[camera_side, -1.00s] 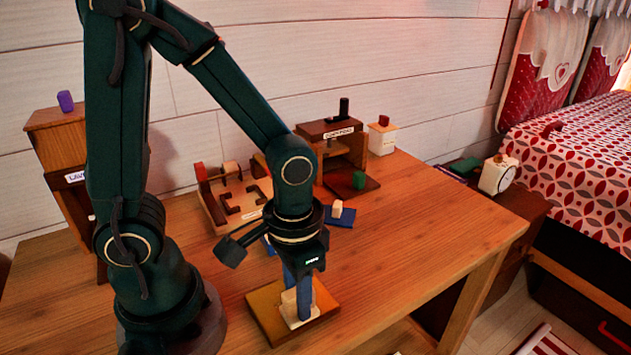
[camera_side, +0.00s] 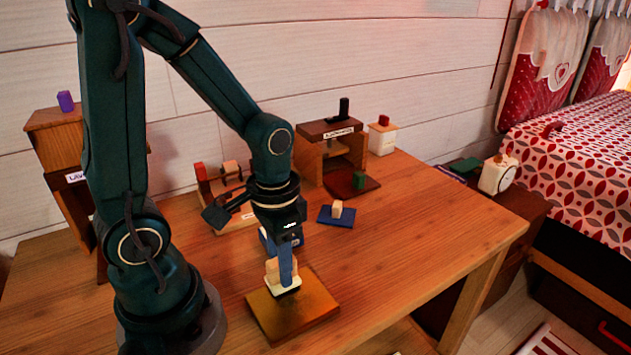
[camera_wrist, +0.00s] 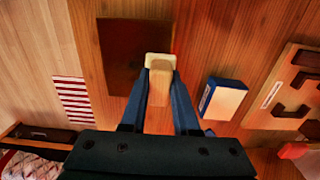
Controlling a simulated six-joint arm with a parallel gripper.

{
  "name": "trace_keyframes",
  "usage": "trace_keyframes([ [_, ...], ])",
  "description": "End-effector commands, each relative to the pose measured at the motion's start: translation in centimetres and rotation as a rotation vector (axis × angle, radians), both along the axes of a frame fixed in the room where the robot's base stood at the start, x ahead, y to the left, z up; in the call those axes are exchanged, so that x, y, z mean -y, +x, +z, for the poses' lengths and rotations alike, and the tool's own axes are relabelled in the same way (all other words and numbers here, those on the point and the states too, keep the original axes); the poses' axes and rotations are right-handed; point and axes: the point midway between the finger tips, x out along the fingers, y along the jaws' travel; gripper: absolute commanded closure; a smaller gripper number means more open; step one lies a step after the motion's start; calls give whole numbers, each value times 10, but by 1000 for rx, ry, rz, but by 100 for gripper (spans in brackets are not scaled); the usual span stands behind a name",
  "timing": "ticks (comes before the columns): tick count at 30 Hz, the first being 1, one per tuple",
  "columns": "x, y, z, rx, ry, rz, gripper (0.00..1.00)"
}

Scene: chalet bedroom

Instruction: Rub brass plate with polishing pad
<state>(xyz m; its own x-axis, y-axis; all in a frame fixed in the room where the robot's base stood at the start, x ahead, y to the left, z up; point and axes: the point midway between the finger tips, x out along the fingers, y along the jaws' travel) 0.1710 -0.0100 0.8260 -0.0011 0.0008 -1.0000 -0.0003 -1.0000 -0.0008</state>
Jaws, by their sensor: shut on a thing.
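The brass plate (camera_side: 312,306) lies flat near the front of the wooden table, a square of dull gold-brown. In the wrist view the plate (camera_wrist: 122,45) looks dark reddish brown. My gripper (camera_side: 284,274) points down with its blue fingers shut on the wooden handle of the polishing pad. The pad (camera_side: 286,292) has a pale base and shows at the plate's back-left edge. In the wrist view the pad (camera_wrist: 148,58) overlaps the plate's right edge. I cannot tell whether its underside touches the plate.
A blue pad with a cream handle (camera_side: 337,214) lies behind the plate. A wooden tray with dark brackets (camera_wrist: 299,90) and a blue-and-white block (camera_wrist: 222,98) are nearby. A labelled wooden stand (camera_side: 330,150) and a white box (camera_side: 382,138) stand farther back. The right tabletop is clear.

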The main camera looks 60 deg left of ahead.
Motion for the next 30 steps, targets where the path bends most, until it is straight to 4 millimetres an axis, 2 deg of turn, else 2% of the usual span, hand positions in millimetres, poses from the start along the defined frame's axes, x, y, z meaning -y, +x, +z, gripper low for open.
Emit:
trace_keyframes([
  [5, 15, 0, -6, -3, 0, -7, 100],
  [13, 38, 2, 1, 5, -1, -7, 100],
  [17, 50, 0, -6, -3, 0, -7, 100],
  [27, 74, 2, -2, 4, -2, -5, 100],
  [30, 63, 2, -4, -1, 0, 6, 100],
])
